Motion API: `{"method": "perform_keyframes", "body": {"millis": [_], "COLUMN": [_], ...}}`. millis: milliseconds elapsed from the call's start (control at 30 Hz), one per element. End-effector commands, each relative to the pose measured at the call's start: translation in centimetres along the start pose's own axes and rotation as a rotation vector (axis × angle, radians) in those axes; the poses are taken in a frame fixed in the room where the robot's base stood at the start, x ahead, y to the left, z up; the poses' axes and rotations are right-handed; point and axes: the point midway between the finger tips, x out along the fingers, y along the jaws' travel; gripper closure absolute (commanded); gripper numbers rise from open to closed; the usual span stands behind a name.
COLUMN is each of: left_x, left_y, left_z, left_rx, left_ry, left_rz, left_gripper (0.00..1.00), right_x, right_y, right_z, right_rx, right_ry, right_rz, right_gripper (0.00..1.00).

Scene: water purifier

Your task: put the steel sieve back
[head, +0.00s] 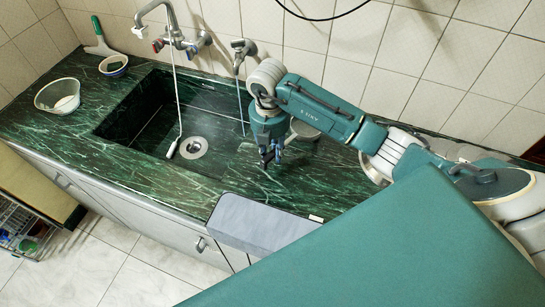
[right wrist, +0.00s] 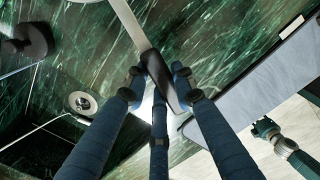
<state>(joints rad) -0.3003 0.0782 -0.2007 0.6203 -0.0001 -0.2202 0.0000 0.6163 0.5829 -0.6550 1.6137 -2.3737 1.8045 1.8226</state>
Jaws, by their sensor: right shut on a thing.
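My right gripper (head: 268,160) is low over the dark green counter, just right of the sink. In the right wrist view its fingers (right wrist: 160,95) are shut around a black handle end (right wrist: 177,98). A flat steel neck (right wrist: 128,22) runs from it to the top edge; I take this for the steel sieve. In the head view a round grey piece (head: 305,129), probably its bowl, shows partly behind my right arm. A teal gripper (right wrist: 265,129), apparently my left one, shows small at the right wrist view's right; its jaw state is unclear.
The sink (head: 150,125) has a drain (head: 193,147) and a white hose across it. Taps (head: 180,42) rise at the wall. A white bowl (head: 58,95) and small dish (head: 113,65) stand at left. A grey block (head: 258,224) lies at the front edge. A steel round vessel (head: 374,168) is right, partly hidden.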

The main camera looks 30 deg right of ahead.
Motion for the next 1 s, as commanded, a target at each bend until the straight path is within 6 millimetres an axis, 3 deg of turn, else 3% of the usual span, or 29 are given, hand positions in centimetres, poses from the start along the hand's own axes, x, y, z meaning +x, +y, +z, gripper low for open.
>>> {"method": "perform_keyframes", "body": {"millis": [333,700,733,800,1000], "left_x": [-0.9,-0.6,-0.6,-0.7,-0.7], "left_y": [-0.2,-0.2,-0.2,-0.2,-0.2], "left_z": [-0.1,-0.1,-0.1,-0.1,-0.1], "left_rx": [0.000,-0.001,-0.001,-0.001,-0.001], "left_ry": [0.000,0.000,0.000,0.000,0.000], "left_rz": [-0.002,-0.003,-0.003,-0.003,-0.003], "left_gripper": [0.60,0.60,0.60,0.60,0.60], "right_x": [4.2,4.8,4.8,4.7,4.7], "right_y": [0.0,0.0,0.0,0.0,0.0], "right_z": [-0.2,-0.2,-0.2,-0.2,-0.2], "right_rx": [-0.001,-0.001,-0.001,-0.001,-0.001], "right_ry": [0.000,-0.001,-0.001,-0.001,-0.001], "right_rz": [0.000,0.000,0.000,0.000,0.000], "right_gripper": [1.00,1.00,0.73,0.59,0.56]}}
